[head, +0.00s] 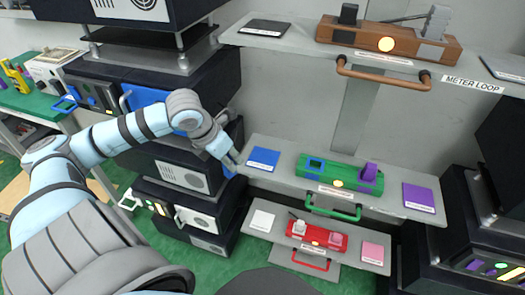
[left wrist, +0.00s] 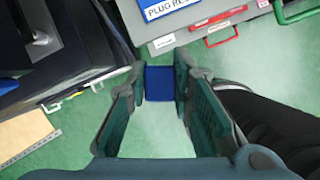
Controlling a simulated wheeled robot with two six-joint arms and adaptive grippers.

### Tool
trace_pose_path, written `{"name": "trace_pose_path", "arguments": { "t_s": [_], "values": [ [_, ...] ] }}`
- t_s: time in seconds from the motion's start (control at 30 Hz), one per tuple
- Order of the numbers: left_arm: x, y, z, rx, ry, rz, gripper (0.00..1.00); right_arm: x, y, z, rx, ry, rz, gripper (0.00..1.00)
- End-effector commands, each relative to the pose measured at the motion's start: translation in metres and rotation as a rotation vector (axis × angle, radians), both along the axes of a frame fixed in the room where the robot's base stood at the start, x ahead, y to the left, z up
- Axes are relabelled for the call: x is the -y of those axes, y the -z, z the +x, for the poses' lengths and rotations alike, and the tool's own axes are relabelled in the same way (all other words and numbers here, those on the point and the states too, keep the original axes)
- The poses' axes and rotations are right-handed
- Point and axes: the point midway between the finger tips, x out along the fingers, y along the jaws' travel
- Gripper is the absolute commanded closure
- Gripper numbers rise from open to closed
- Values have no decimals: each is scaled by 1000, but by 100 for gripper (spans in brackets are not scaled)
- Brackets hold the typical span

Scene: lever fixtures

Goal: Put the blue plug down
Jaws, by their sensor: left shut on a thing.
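My left gripper (head: 231,158) is beside the left edge of the middle shelf, left of the blue pad (head: 263,158). In the left wrist view its fingers (left wrist: 160,80) are shut on the blue plug (left wrist: 160,84), with green floor behind it. In that view the pad, with lettering that starts "PLUG RE", shows at the top (left wrist: 163,8), apart from the plug. The green fixture (head: 338,178) on the same shelf has a blue square socket (head: 315,165) at its left and a purple plug (head: 369,174) at its right. My right gripper is out of view.
A purple pad (head: 419,197) lies right of the green fixture. A red fixture (head: 316,237) is on the lower shelf and a brown fixture (head: 388,41) on the upper one. Dark equipment boxes (head: 190,170) stand close left of the shelves. The blue pad's top is bare.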

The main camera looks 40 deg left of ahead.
Motion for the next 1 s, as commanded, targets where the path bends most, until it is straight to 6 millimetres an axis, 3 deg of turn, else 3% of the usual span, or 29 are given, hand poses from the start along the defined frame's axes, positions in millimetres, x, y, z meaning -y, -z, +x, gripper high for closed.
{"name": "trace_pose_path", "arguments": {
  "t_s": [0.1,0.3,0.4,0.63,0.93,0.97,1.0],
  "values": [
    [9,-11,31,5,4,-25,100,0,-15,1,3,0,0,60],
    [13,-12,99,-8,8,-17,100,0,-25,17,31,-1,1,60],
    [12,-11,117,-8,6,-12,100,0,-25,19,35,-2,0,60],
    [11,23,121,-11,8,-7,100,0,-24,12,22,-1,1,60],
    [11,27,122,-7,8,-6,100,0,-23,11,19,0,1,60],
    [11,28,122,-7,9,-7,77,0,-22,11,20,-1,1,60],
    [11,27,122,-7,9,-7,71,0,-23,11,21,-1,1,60]
  ]
}}
